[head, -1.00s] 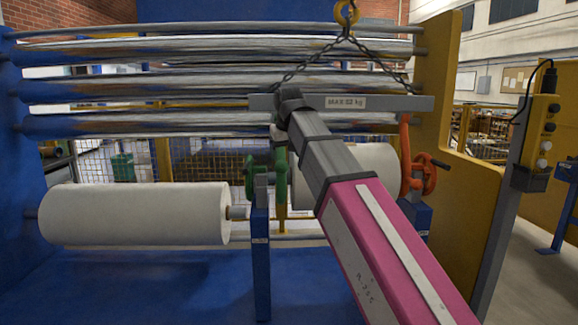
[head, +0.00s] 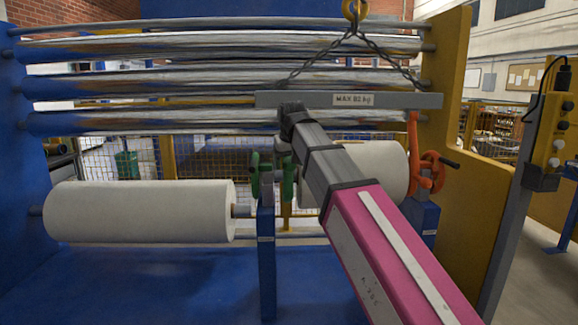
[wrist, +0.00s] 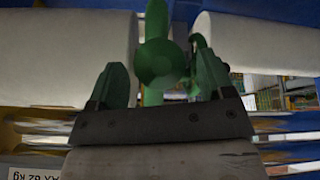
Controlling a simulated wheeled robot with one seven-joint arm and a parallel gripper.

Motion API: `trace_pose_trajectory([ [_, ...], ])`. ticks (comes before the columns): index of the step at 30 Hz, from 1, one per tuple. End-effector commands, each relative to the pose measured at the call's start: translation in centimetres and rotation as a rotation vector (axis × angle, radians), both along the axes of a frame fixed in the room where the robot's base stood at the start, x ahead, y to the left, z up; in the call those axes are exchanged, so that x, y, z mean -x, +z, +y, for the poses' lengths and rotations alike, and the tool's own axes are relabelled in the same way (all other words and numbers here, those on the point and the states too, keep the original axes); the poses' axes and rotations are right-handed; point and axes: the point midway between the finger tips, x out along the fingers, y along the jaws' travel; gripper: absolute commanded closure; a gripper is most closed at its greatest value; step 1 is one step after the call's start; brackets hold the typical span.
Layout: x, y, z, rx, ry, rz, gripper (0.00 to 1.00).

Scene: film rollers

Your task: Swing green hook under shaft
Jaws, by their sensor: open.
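The green hook (head: 254,176) hangs under the left part of the grey lifting beam (head: 400,100), beside the blue post. My arm partly hides it in the head view. In the wrist view its round green knob (wrist: 158,63) shows between the two fingers of my gripper (wrist: 160,82). The gripper is open, with a finger on each side of the knob; contact cannot be made out. In the head view the fingers are mostly hidden. The left white roll (head: 140,211) has a short shaft end (head: 241,211) pointing at the blue post. Whether the hook is under a shaft cannot be told.
The orange hook (head: 424,165) hangs at the beam's right end. Another white roll (head: 370,172) lies behind my arm. Blue posts (head: 266,260) stand in front of the rolls. Chains (head: 385,58) hold the beam. A yellow control box (head: 553,135) is at the right.

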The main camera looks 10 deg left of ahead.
Motion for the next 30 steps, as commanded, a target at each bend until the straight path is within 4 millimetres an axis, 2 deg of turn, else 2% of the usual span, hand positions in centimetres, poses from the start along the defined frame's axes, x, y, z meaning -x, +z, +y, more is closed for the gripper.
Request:
trace_pose_trajectory([
  [6,-0.5,-1.3,0.2,0.000,0.000,-0.001,0.25],
  [15,-0.6,-1.4,0.2,0.000,0.000,-0.001,0.25],
  [16,-0.6,-1.4,0.2,0.000,0.000,-0.001,0.29],
  [21,-0.6,-1.4,0.2,0.000,0.000,-0.001,0.84],
  [22,-0.6,-1.4,0.2,0.000,0.000,-0.001,0.92],
  [30,-0.9,-2.4,0.2,-0.006,0.000,-0.028,0.92],
])
